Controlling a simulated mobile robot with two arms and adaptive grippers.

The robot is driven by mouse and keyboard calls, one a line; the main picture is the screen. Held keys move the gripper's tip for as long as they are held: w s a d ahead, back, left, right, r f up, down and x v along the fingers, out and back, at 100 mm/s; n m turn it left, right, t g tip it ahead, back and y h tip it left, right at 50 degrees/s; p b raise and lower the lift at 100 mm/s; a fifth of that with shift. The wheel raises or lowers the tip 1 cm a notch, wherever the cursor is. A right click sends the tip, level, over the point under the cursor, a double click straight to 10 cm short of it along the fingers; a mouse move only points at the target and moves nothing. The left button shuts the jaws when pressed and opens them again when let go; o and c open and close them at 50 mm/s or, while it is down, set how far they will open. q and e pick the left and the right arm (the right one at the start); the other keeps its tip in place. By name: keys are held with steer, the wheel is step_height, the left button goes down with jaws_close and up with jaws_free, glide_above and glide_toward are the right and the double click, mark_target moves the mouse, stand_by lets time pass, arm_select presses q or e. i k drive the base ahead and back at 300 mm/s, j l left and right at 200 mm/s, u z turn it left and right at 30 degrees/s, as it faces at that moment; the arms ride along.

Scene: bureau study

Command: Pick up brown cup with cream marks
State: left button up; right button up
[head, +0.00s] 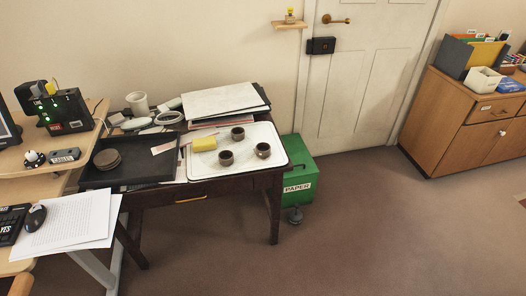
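Three small dark brown cups stand on a white tray (275,133) on the dark wooden desk. One cup (238,133) is at the back, one cup (226,158) is at the front left, and one cup (263,150) is at the right. They are too small in the head view to tell which one has cream marks. A yellow block (204,143) lies on the tray to the left of the cups. Neither of my grippers shows in the head view.
A black tray (130,172) with round dark discs sits left of the white tray. Stacked boards (222,100) lie behind it. A green paper bin (300,172) stands right of the desk. The carpet in front is clear. A wooden cabinet (450,125) stands at the right.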

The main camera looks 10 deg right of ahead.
mark_target(263, 149)
steer(key=i+l+u, duration=0.1)
steer(key=i+l, duration=0.15)
steer(key=i+l+u, duration=0.1)
steer(key=l, duration=0.3)
steer(key=i+l, duration=0.3)
steer(key=i+l+u, duration=0.05)
